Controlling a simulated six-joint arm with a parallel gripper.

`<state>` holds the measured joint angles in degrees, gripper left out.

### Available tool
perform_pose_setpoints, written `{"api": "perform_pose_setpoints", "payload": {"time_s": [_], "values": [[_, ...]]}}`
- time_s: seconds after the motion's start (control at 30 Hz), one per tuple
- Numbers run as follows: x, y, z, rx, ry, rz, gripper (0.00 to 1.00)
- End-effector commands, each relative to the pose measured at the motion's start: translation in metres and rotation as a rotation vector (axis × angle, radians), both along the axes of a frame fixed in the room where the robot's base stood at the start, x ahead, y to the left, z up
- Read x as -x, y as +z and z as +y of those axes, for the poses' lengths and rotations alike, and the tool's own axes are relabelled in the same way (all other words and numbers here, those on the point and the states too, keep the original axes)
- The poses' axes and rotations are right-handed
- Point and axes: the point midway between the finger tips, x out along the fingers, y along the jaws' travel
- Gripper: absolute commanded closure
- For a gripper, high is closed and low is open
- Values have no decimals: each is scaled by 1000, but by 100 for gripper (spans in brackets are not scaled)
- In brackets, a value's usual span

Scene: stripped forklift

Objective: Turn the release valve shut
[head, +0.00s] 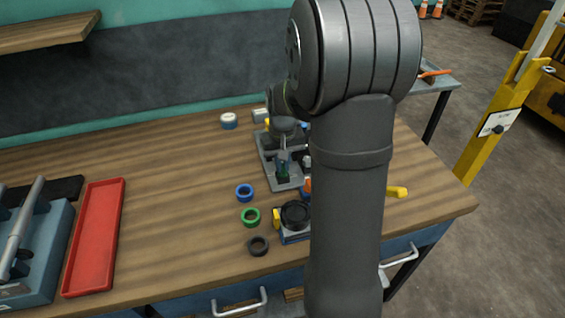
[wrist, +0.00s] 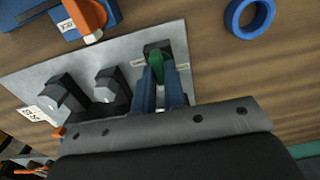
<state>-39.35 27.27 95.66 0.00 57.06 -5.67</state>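The release valve's green handle (wrist: 156,68) stands on a grey metal plate (wrist: 128,60) in the wrist view, between two small labels. My gripper (wrist: 160,72) has its two blue fingers close together, one on each side of the handle, and appears shut on it. The fingers hide the handle's lower part. In the head view the plate (head: 264,160) lies on the workbench, with my gripper (head: 284,164) over its near end and a bit of the green handle (head: 284,176) showing below the fingers.
Two black fittings with pale knobs (wrist: 106,86) stand on the plate beside the handle. An orange-handled valve (wrist: 88,14) sits on a blue block beyond it. Blue (head: 244,192), green (head: 251,217) and black (head: 258,245) rings lie on the bench (head: 170,190). A red tray (head: 95,235) lies left.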

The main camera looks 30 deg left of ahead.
Motion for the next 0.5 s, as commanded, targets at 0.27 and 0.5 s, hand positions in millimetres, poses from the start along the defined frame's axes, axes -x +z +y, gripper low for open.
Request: {"api": "perform_pose_setpoints", "payload": {"time_s": [0.27,0.5], "values": [[0,0,0,0,-24,0,100],[0,0,0,0,-139,0,100]]}}
